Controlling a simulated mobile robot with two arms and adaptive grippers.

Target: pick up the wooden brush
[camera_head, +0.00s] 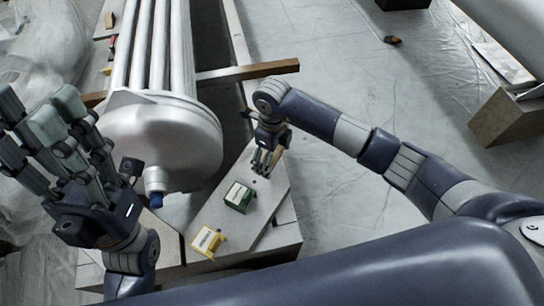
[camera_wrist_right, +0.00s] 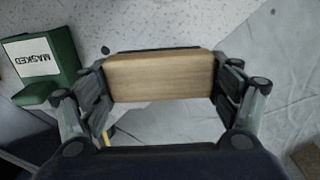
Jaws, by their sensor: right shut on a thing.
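The wooden brush shows in the right wrist view as a pale wooden block (camera_wrist_right: 160,76) with a dark edge along its far side. My right gripper (camera_wrist_right: 160,85) is shut on it, with fingers against its left and right ends. In the head view my right gripper (camera_head: 264,162) points down over the board beside the metal tank and mostly hides the brush. I cannot tell whether the brush touches the board. My left gripper (camera_head: 42,125) is raised at the left, its fingers spread and empty.
A green box (camera_head: 239,196) labelled "MASKED" and a yellow labelled item (camera_head: 207,241) lie on the board (camera_head: 275,185) near the right gripper. A large metal tank (camera_head: 165,135) with pipes stands left, a wooden beam (camera_head: 245,72) behind. The floor right is largely clear.

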